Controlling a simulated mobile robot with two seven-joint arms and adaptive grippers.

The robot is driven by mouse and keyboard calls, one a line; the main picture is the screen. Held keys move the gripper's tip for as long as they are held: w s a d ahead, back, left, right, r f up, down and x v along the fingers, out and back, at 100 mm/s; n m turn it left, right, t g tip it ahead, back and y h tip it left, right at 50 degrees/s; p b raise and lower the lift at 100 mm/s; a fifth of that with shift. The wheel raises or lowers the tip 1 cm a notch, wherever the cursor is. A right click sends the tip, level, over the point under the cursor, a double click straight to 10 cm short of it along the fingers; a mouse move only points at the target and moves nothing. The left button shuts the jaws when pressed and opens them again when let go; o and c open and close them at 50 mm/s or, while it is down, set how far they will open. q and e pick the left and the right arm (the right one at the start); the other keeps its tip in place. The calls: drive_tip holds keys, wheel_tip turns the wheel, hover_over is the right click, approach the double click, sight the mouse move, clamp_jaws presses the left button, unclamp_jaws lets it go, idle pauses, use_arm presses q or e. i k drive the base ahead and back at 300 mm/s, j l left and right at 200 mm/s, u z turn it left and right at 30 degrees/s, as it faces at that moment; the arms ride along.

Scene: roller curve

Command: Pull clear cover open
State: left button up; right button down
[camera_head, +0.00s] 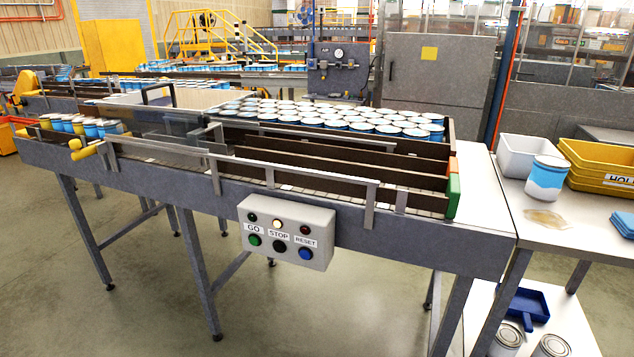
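A see-through, slightly dark cover (168,122) stands over the left-middle part of the conveyor (350,222). I cannot tell whether it is fully shut. A yellow handle-like part (87,151) sticks out at the conveyor's front rail, left of the cover. Neither of my grippers is in view.
Several cans (90,129) stand on the conveyor at the left, and many more (340,115) fill its far side. A control box (287,232) with GO, STOP and RESET buttons hangs in front. A table (560,215) at the right holds bins and a can. The floor in front is clear.

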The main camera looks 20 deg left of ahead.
sight(158, 96)
drive_tip(key=u, duration=1.45)
drive_tip(key=i+j+z, duration=0.1)
drive_tip(key=z, duration=0.35)
drive_tip(key=i+j+z, duration=0.1)
drive_tip(key=z, duration=0.3)
drive_tip(key=j+z, duration=0.25)
drive_tip(key=z, duration=0.2)
drive_tip(key=i+j+z, duration=0.1)
drive_tip(key=j+z, duration=0.4)
drive_tip(key=j, duration=0.55)
drive_tip(key=j+z, duration=0.1)
drive_tip(key=j, duration=0.95)
